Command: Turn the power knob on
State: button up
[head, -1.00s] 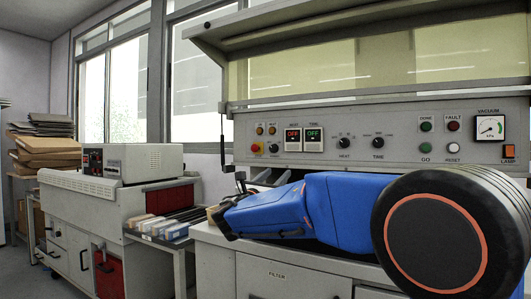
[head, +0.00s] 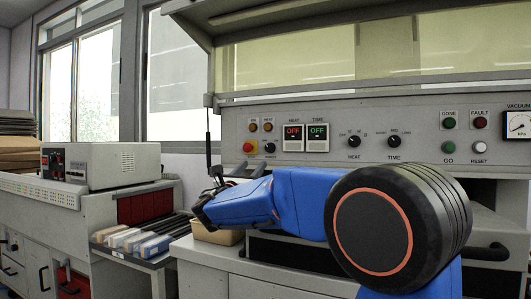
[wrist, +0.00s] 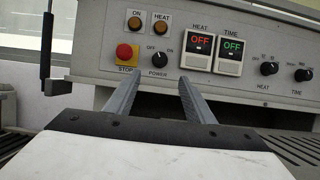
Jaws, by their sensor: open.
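The power knob (wrist: 159,57) is a small black knob on the grey control panel, labelled POWER with OFF and ON marks. It also shows in the head view (head: 269,147), at the left end of the panel. Its pointer direction is too small to read surely. My gripper (wrist: 160,80) is open, its two grey fingers pointing at the panel just below the knob in the wrist view, apart from it and with nothing between them. In the head view my blue arm reaches left, below the panel.
A red STOP button (wrist: 127,52) sits just left of the knob, with amber ON and HEAT lamps (wrist: 134,22) above. HEAT and TIME displays (wrist: 200,43) reading OFF are to the right, then HEAT (wrist: 269,68) and TIME knobs. A dark vertical rod (wrist: 47,45) hangs at the left.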

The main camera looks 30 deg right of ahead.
aim_at(267, 148)
jog(key=x, duration=1.4)
jog(key=shift+r, duration=0.1)
jog(key=c, duration=1)
jog(key=shift+m, duration=0.5)
jog(key=m+g+h, duration=0.1)
jog(key=m+g, duration=0.1)
jog(key=m, duration=0.2)
jog(key=m+g+h, duration=0.1)
jog(key=m+g, duration=0.1)
jog(key=m, duration=0.2)
jog(key=shift+w+a, duration=0.15)
jog(key=shift+w, duration=0.1)
jog(key=m+g, duration=0.1)
jog(key=m, duration=0.2)
jog(key=m+g, duration=0.2)
jog(key=m, duration=0.2)
jog(key=shift+w+a+r+g, duration=0.1)
jog(key=shift+r+g, duration=0.15)
jog(key=shift+g, duration=0.05)
jog(key=shift+m, duration=0.3)
